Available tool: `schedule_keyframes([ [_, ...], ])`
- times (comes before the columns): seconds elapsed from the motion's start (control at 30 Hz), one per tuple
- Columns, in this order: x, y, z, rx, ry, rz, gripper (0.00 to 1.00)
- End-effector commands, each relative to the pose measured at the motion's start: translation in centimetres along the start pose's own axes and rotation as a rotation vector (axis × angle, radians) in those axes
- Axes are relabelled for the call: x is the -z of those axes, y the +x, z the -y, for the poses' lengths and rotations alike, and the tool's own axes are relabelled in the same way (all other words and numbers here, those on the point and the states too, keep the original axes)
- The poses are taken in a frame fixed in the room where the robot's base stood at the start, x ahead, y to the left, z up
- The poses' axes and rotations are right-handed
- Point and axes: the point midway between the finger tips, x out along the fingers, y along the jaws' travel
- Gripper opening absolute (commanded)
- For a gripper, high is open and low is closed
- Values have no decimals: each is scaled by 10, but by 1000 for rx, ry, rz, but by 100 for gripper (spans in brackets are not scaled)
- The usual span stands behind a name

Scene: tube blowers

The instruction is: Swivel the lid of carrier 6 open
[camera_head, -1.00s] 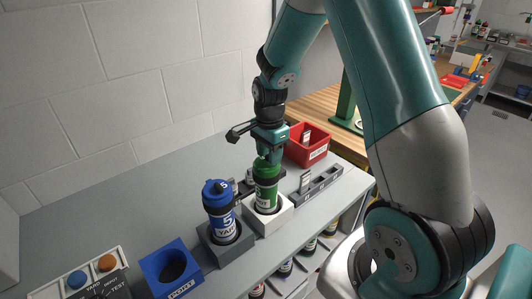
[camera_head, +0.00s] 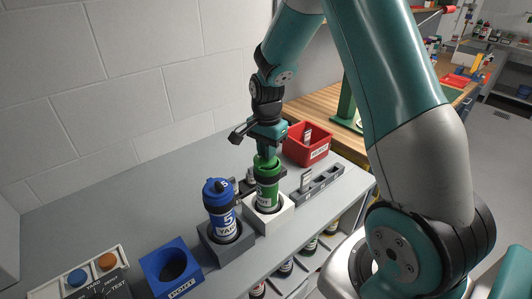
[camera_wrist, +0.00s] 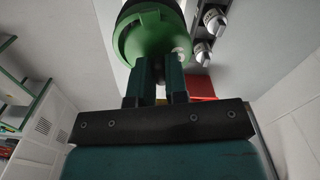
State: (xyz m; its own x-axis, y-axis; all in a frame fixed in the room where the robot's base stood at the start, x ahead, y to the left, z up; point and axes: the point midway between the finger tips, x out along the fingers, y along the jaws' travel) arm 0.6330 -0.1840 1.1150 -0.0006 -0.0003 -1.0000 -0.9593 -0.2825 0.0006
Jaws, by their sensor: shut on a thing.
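A green carrier (camera_head: 267,193) stands upright in a white holder (camera_head: 279,216) on the grey bench. In the wrist view the green lid (camera_wrist: 150,36) is large, with my gripper (camera_wrist: 159,72) around the dark knob. I cannot tell from the views whether the lid is swung off the mouth. A blue carrier (camera_head: 223,222) marked 5 stands beside it on the left in a grey holder (camera_head: 228,248).
A red bin (camera_head: 322,152) and a grey slotted rack (camera_head: 322,187) are to the right.

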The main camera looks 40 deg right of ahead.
Motion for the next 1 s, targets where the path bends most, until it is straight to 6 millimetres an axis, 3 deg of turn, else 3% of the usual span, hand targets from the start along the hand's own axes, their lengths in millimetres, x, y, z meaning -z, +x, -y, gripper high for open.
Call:
schedule_keyframes([
  [1.0,-20,0,38,1,-965,-1,0],
])
